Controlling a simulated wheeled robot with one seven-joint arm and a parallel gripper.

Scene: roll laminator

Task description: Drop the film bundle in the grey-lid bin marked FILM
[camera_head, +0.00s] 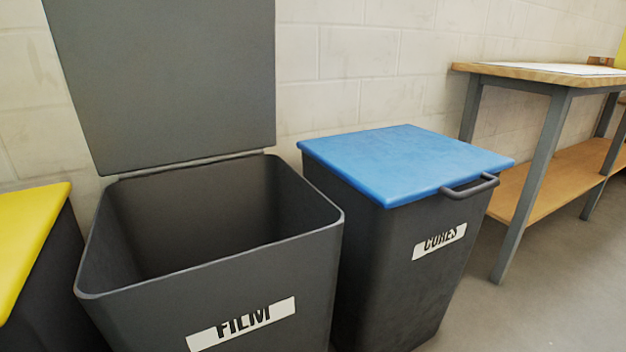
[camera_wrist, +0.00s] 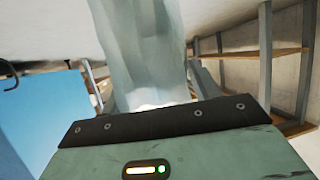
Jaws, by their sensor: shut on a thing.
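The FILM bin (camera_head: 245,310) is a dark grey box at the lower left of the head view, with a white FILM label on its front. Its grey lid (camera_head: 165,80) stands upright and open at the back, against the wall side. The visible part of the inside looks empty; its floor is partly hidden by the front wall. In the wrist view a pale, translucent film bundle (camera_wrist: 140,50) rises in front of my gripper (camera_wrist: 155,118), which is shut on it. The fingertips are not clear. My gripper and the bundle do not show in the head view.
Right of the FILM bin stands the CORES bin (camera_head: 390,270) with a shut blue lid (camera_head: 410,160) and a handle. A yellow lid (camera_head: 25,235) is at the left edge. A wooden-topped bench (camera_head: 540,75) stands at the right; grey floor (camera_head: 560,290) is clear before it.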

